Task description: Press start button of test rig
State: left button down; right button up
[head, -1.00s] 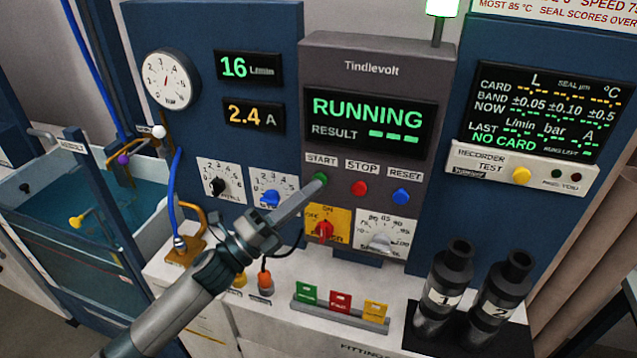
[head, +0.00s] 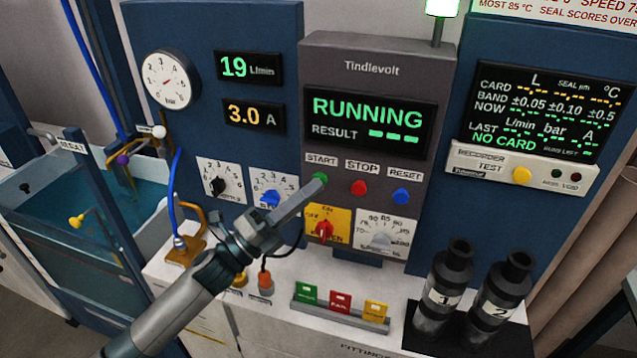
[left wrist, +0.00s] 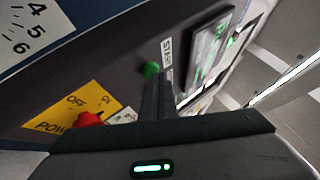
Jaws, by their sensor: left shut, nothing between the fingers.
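The test rig panel (head: 371,62) is grey, with a screen (head: 369,123) reading RUNNING and dashes beside RESULT. The green start button (head: 320,179) sits under the START label; it also shows in the left wrist view (left wrist: 151,69). The red stop button (head: 359,188) and blue reset button (head: 400,196) are to its right. My left gripper (head: 318,187) is shut and empty, its tips just below the start button in the head view. In the left wrist view the fingers (left wrist: 160,90) point up right beside the green button; I cannot tell whether they touch it. My right gripper is not in view.
A red power switch (head: 322,231) on a yellow plate and a white dial (head: 384,237) lie below the buttons. A rack of coloured tags (head: 340,305) and two black cylinders (head: 443,290) stand on the bench. The pressure gauge (head: 170,80) is at upper left.

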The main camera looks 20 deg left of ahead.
pick_arm(q)
jog(key=shift+w+a+r, duration=0.1)
jog(key=shift+w, duration=0.1)
jog(key=shift+w+a+r, duration=0.1)
jog(key=shift+a+r, duration=0.05)
jog(key=shift+r, duration=0.1)
dwell(0.7)
jog(key=s, duration=0.6)
jog(key=shift+f, duration=0.3)
dwell(0.5)
